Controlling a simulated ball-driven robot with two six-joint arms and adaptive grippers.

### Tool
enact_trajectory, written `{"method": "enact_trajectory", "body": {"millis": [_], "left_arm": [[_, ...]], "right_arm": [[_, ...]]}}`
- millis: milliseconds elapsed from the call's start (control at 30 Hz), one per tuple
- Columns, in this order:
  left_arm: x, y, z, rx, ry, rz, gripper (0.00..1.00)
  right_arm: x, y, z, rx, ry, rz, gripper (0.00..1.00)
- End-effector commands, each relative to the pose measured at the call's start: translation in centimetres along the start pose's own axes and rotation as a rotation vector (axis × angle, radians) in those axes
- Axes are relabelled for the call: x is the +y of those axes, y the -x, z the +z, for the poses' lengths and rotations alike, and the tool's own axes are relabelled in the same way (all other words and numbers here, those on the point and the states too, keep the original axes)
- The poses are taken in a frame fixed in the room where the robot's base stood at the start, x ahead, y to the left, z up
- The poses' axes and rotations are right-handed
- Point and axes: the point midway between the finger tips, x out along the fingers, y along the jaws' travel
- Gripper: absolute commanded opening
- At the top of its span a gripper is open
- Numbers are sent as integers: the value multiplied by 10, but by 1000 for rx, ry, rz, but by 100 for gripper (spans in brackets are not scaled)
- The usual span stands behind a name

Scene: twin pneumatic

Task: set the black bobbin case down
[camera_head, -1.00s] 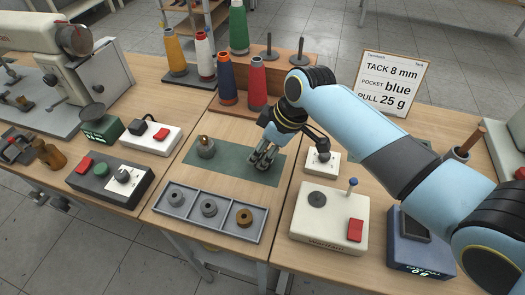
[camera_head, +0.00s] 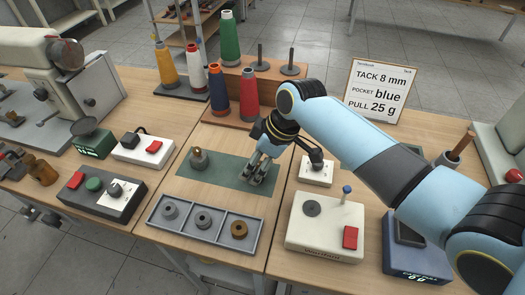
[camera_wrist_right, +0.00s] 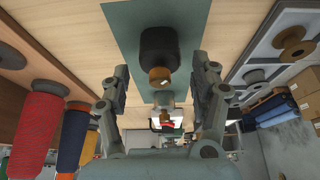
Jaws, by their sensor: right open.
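The black bobbin case (camera_head: 199,160) stands upright on the green mat (camera_head: 222,178), with a brass-coloured piece on top. In the right wrist view the case (camera_wrist_right: 159,44) looks dark and shows upside down, ahead of the fingers. My right gripper (camera_head: 257,173) is low over the right part of the mat, to the right of the case and apart from it. In the right wrist view the gripper's two fingers (camera_wrist_right: 162,100) are spread with nothing held between them. My left gripper is not in view.
A grey tray (camera_head: 175,234) with three round bobbins lies in front of the mat. Thread cones (camera_head: 248,95) stand behind it. A control box (camera_head: 104,195) is to the left and a cream device (camera_head: 325,228) to the right. The mat's middle is clear.

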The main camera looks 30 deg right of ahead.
Motion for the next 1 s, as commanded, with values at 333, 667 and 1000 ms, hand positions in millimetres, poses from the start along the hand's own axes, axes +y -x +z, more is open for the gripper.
{"method": "enact_trajectory", "body": {"millis": [333, 667, 1000], "left_arm": [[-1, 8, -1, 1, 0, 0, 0], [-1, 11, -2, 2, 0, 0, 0], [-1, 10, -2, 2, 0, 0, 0]], "right_arm": [[1, 73, 0, 0, 3, 3, 63], [0, 115, 0, -1, 1, 0, 63], [0, 116, 0, -1, 0, -1, 63]]}}
